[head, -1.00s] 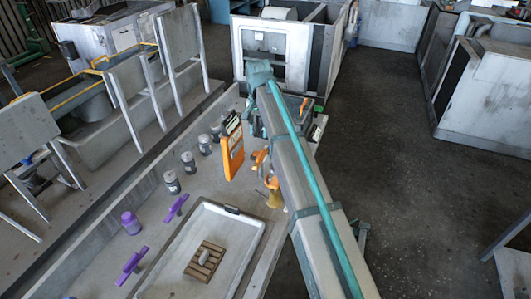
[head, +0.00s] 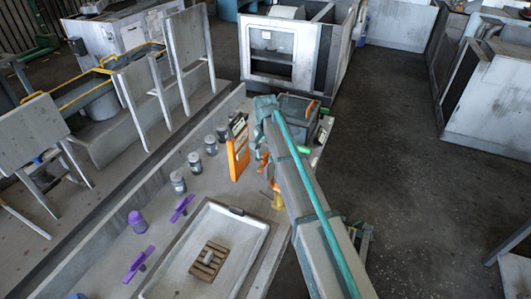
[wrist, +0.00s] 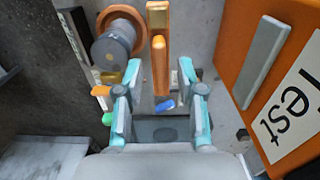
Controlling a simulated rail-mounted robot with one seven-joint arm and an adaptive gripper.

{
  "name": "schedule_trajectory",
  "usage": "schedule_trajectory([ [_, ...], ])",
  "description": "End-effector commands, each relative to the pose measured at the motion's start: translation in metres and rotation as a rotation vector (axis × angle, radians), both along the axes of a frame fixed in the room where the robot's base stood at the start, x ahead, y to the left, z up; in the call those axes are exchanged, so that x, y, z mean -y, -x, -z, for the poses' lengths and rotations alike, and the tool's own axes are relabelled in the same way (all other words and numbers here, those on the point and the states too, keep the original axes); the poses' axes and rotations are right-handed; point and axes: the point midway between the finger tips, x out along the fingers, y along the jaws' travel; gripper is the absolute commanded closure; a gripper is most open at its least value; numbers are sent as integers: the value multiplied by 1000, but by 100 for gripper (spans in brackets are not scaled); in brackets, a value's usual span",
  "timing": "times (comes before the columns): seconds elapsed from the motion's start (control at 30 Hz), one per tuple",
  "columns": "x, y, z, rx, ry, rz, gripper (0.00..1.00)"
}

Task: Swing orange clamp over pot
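In the wrist view, my gripper (wrist: 160,72) has its two teal fingers spread, with a gap on each side of an orange bar (wrist: 160,68), which looks like the clamp's arm. A yellowish block (wrist: 157,14) sits at the bar's far end. Left of the bar is a grey cylinder (wrist: 113,48) with an orange ring around it; I cannot tell if this is the pot. In the head view, orange clamp parts (head: 264,167) show beside my arm, with a yellowish-orange piece (head: 278,201) nearer. My gripper is hidden behind my arm there.
An orange "Test" board (wrist: 290,75) stands close on the right in the wrist view; it is upright in the head view (head: 237,158). Several grey jars (head: 195,162), purple parts (head: 137,222) and a tray (head: 262,235) occupy the bench. Floor right of my arm is clear.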

Motion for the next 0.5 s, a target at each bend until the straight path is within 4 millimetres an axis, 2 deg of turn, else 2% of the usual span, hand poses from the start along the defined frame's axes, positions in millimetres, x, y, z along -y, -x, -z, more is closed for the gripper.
schedule_trajectory([
  [0.33, 0, 0, 3, 0, 0, 0, 63],
  [0.5, 0, 0, 3, 0, 0, 0, 91],
])
